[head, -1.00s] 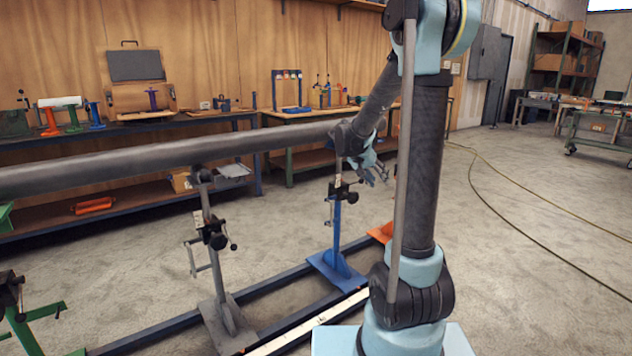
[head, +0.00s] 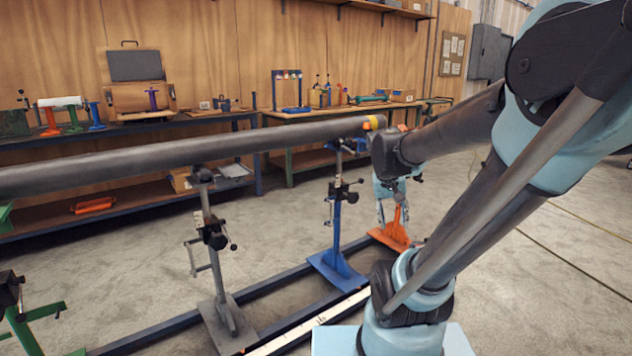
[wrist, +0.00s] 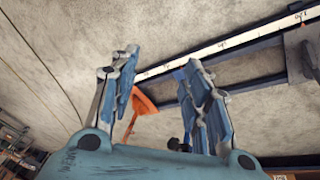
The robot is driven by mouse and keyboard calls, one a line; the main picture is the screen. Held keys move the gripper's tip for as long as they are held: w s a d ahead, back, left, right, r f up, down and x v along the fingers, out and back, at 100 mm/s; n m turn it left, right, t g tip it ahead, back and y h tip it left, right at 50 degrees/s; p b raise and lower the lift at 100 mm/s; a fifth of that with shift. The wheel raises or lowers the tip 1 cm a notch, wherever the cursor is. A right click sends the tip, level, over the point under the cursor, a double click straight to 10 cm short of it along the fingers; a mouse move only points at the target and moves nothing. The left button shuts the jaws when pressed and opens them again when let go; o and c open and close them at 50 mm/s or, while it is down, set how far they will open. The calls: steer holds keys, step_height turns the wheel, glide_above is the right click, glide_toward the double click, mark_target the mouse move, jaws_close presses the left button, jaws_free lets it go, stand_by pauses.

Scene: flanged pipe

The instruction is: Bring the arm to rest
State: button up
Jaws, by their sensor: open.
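My gripper (head: 392,212) hangs below my wrist in the head view, near the right end of the long grey pipe (head: 200,153) and in front of the orange stand (head: 396,232). In the wrist view my gripper (wrist: 158,100) shows two blue fingers spread apart with nothing between them but floor and part of the orange stand (wrist: 143,102). The pipe lies across a grey stand (head: 222,315) and a blue stand (head: 336,262). A yellow and orange band shows at the pipe's right end, partly beside my wrist.
A long rail with a white measuring strip (head: 310,322) runs along the floor under the stands. Workbenches with tools (head: 330,112) line the wooden wall behind. A green stand (head: 35,315) is at lower left. Open floor lies to the right, with cables on it.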

steer(key=s+a+f+n+y, duration=0.1)
steer(key=s+a+f, duration=0.1)
steer(key=s, duration=0.4)
steer(key=s+a+f+n+y, duration=0.1)
steer(key=s+f, duration=0.3)
steer(key=s, duration=0.2)
steer(key=shift+a+f+y, duration=0.35)
steer(key=shift+y, duration=0.05)
steer(key=shift+w+f, duration=0.2)
steer(key=shift+w, duration=0.3)
